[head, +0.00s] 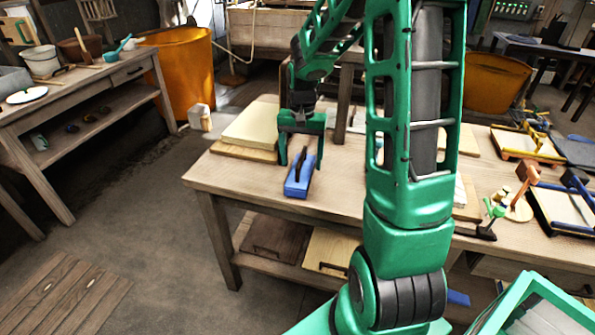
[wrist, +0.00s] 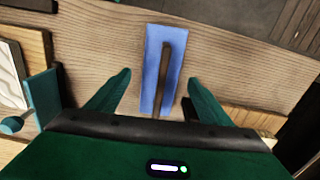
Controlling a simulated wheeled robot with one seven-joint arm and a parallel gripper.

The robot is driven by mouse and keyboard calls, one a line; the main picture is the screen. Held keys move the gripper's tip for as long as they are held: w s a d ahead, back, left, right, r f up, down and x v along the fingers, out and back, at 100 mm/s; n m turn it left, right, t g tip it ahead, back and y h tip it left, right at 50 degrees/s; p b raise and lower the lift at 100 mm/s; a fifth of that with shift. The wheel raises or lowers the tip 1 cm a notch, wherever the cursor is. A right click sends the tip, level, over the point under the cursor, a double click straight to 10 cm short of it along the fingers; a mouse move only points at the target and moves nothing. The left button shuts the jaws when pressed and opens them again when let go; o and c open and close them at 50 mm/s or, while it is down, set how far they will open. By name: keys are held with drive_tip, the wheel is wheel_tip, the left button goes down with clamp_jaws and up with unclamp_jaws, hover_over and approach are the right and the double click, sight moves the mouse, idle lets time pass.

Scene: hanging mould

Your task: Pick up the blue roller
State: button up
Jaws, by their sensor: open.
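The blue roller (head: 298,184) lies on the wooden table near its front left edge. It is a narrow blue piece with a dark bar along its top. In the wrist view the blue roller (wrist: 151,68) is centred, its length running away from my gripper. My gripper (head: 302,163) is open and empty, pointing down over the table at the roller's far end. In the wrist view the fingers of my gripper (wrist: 160,78) stand on either side of the roller, with gaps. I cannot tell how far the fingertips are above the table.
Pale boards (head: 252,127) are stacked left of my gripper on the table (head: 232,178). Framed moulds (head: 527,143), a wooden mallet (head: 528,173) and small tools stand at the right. My arm hides the table's middle.

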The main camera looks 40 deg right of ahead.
wheel_tip(320, 180, down, 4)
drive_tip(key=shift+f, duration=0.15)
drive_tip(key=c, duration=1)
drive_tip(key=shift+c, duration=0.2)
